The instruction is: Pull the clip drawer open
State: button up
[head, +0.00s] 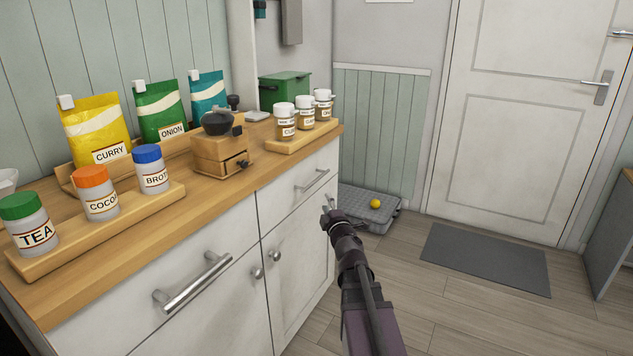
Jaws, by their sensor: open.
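The white cabinet has two shut drawers under its wooden top. The near left drawer (152,322) has a long metal bar handle (193,284). The right drawer (288,197) has a smaller bar handle (312,181). No label shows which one is the clip drawer. My gripper (328,203) is open and empty. In the picture it is just below and right of the right drawer's handle, apart from it, in front of the cabinet's far end.
A coffee grinder (220,154), bags such as the curry bag (95,130), and several labelled jars stand on the worktop (215,195). Cabinet doors with round knobs (258,272) lie below.

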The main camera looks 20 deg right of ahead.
aim_at(316, 180)
jog(key=p+x, duration=0.1)
jog(key=x, duration=1.1)
jog(key=shift+w+d+p, duration=0.1)
jog(key=shift+w+p, duration=0.2)
jog(key=shift+w, duration=0.05)
grip_shut()
